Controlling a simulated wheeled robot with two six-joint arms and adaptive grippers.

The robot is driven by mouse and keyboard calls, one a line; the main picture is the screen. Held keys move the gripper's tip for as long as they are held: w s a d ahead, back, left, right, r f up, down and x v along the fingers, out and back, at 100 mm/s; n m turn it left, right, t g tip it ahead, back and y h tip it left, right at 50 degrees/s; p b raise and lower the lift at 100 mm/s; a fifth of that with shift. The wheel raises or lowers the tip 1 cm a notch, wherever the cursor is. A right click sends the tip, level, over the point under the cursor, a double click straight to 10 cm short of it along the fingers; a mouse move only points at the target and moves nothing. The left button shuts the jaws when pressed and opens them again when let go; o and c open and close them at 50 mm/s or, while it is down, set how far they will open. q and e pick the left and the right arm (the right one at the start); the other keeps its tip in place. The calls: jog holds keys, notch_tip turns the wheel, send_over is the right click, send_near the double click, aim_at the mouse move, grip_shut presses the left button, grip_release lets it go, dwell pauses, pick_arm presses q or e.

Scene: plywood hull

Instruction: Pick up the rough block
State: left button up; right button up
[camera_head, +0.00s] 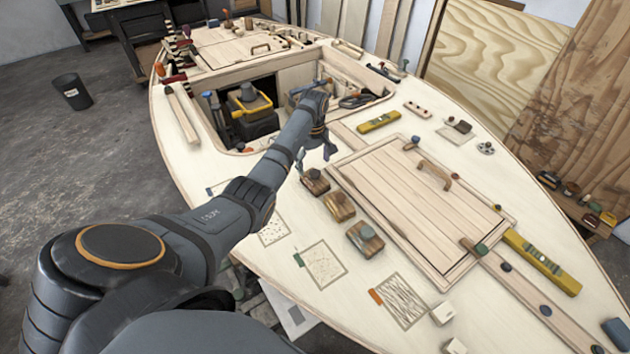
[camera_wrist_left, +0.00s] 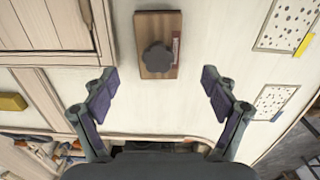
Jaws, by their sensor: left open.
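Three wooden blocks with knobs lie in a row on the pale deck in the head view: a far one with a dark knob (camera_head: 315,182), a middle one (camera_head: 339,207) and a near one (camera_head: 364,239). I cannot tell from their surfaces which is the rough block. My left gripper (camera_head: 315,162) is open and empty, close above the far block. In the left wrist view a brown block with a dark lobed knob and a reddish strip (camera_wrist_left: 145,27) lies beyond and between the open fingertips (camera_wrist_left: 160,78). My right gripper is not in view.
A raised plank hatch (camera_head: 395,200) with a handle lies right of the blocks. Patterned squares (camera_head: 320,265) with coloured tags lie to their left. Behind is an open cockpit holding a yellow-topped toolbox (camera_head: 248,103). Yellow levels (camera_head: 378,122) lie on the deck.

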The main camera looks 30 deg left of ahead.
aim_at(314, 172)
pick_arm(q)
jog(key=shift+f, duration=0.4)
notch_tip(314, 172, down, 4)
jog(key=shift+w+d+p, duration=0.1)
jog(key=shift+p, duration=0.2)
jog(key=shift+f, duration=0.2)
jog(key=c, duration=1.4)
jog(key=shift+r, duration=0.1)
